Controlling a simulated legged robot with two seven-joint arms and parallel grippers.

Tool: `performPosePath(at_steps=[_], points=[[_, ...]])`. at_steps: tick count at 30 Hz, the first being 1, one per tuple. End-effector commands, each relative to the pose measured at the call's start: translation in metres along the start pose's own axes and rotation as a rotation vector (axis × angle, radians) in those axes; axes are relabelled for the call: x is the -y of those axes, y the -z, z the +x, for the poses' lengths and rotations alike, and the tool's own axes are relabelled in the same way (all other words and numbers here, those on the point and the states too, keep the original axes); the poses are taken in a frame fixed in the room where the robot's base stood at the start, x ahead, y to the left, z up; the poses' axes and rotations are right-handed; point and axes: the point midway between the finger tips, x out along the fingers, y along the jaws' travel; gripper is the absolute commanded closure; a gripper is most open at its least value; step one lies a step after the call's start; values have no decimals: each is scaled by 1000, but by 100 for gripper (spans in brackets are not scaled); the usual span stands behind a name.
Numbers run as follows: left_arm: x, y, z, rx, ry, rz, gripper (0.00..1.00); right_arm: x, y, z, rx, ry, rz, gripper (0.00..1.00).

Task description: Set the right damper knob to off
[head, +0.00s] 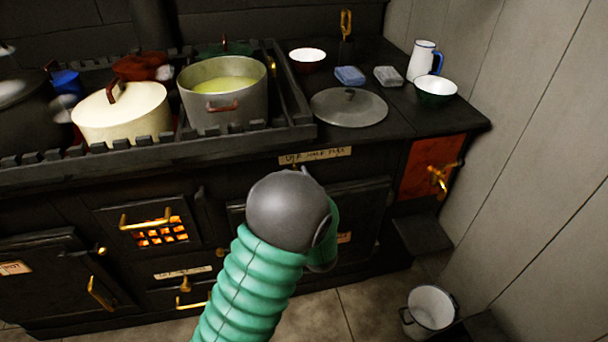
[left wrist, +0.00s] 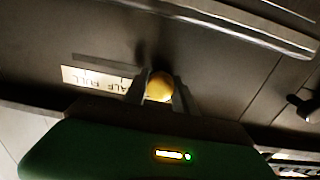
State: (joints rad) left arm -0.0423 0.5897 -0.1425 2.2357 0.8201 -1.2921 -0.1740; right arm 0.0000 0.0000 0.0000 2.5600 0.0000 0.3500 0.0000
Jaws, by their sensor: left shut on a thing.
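The right damper knob (left wrist: 160,87) is a round brass knob on the dark stove front, seen in the left wrist view. My left gripper (left wrist: 160,92) is shut on it, one finger on each side. A pale label plate (left wrist: 97,80) beside the knob shows "HALF" and "FULL". In the head view the label (head: 315,156) sits under the stovetop edge, and my left arm's grey wrist and green sleeve cover most of the gripper and the knob. I cannot tell the knob's exact setting. My right gripper is in neither view.
A lower brass knob (head: 185,284) with its own label is at left. A grey pot (head: 223,117), a cream pot (head: 122,113) and a lid (head: 349,107) are on the stovetop. A brass tap (head: 440,178) is at right, and a bucket (head: 430,310) stands on the floor.

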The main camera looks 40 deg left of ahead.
Motion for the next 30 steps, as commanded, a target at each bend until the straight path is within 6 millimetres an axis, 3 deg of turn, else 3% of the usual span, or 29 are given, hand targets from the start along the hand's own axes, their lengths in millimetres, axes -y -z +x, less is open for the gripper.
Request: performPosePath(at_steps=[3,4,8,20,23,30], points=[[4,-2,0,2,10,4,100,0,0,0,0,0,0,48],[4,-2,0,2,11,4,65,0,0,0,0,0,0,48],[4,-1,0,2,10,3,48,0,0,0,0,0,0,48],[2,-1,-8,4,5,3,47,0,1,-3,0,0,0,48],[1,1,-27,5,2,5,47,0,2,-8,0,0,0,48],[0,1,-98,5,0,6,47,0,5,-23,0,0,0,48]])
